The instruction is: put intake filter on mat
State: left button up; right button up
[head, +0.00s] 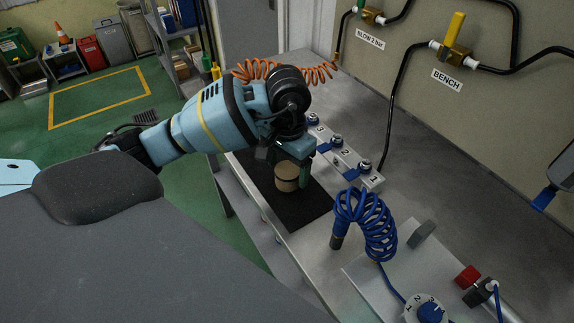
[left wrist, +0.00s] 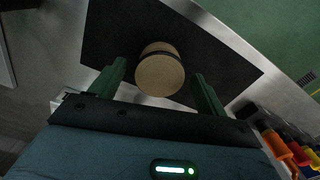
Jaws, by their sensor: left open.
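The intake filter is a short tan cylinder with a dark band (head: 287,176). It stands on the black mat (head: 300,212) on the metal bench, and it also shows in the left wrist view (left wrist: 160,72). My left gripper (head: 295,163) is over the mat at the filter. In the left wrist view its two green fingers (left wrist: 162,85) are apart, one on each side of the filter, with visible gaps. The gripper hides part of the filter's top in the head view. My right gripper is not in view.
A row of numbered fittings (head: 343,157) stands on the bench right behind the mat. A blue coiled hose (head: 367,222) lies to the right, near a grey plate with a blue knob (head: 430,311). An orange coiled hose (head: 257,70) lies behind my left arm. The bench's right rear is clear.

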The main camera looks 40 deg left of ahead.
aim_at(288, 169)
pick_arm(q)
notch_tip(288, 169, up, 12)
jog(key=shift+p, duration=0.35)
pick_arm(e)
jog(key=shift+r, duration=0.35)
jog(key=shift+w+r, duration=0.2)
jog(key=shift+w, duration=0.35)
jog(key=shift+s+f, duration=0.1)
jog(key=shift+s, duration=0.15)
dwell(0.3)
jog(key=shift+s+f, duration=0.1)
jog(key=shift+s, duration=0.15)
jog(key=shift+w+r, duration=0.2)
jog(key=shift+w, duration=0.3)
pick_arm(q)
jog(key=shift+c, duration=0.2)
